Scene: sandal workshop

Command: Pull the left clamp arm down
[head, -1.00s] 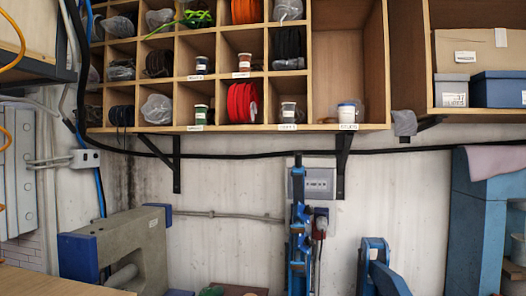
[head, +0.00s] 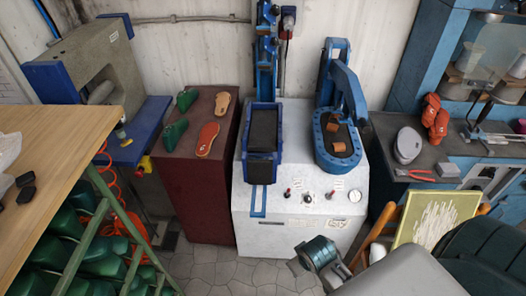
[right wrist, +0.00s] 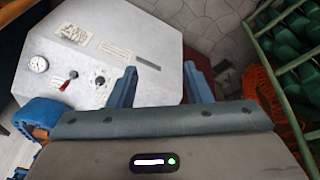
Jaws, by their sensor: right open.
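The left clamp arm (head: 266,60) is a blue upright post at the back of the white press machine (head: 300,229), behind a blue rectangular frame with a dark pad (head: 263,143). It stands raised; its top is cut off by the picture's edge. The right clamp arm (head: 347,88) leans forward over an oval blue base. My right gripper (right wrist: 160,80) is open and empty in the right wrist view, its two blue fingers apart over the machine's front. In the head view it (head: 318,255) is low, before the machine, well apart from the left clamp arm. My left gripper is out of view.
A brown cabinet (head: 195,190) with sandal soles and green forms stands left of the machine. A wooden table (head: 60,165) and a green rack (head: 85,240) fill the left. A dark bench (head: 440,150) with pliers and red shoe forms is at right. Tiled floor shows between.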

